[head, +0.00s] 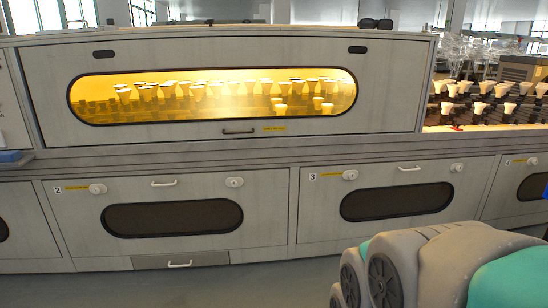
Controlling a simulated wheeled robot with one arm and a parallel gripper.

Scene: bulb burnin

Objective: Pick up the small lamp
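Several small white lamps stand upright in dark sockets behind the lit yellow window (215,97) of the long grey cabinet. One of these lamps (280,107) is in the front row. More white lamps (502,90) stand in dark sockets on an open rack at the right. The frame does not show which one is the small lamp of the task. My gripper is not in view; only grey and teal links of my arm show at the lower right.
The grey cabinet (330,155) spans the view, with a closed upper door and handle (238,131). Lower doors numbered 2 (170,215) and 3 (395,198) are closed. A blue item (10,157) lies on the left ledge. The grey floor (300,285) in front is clear.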

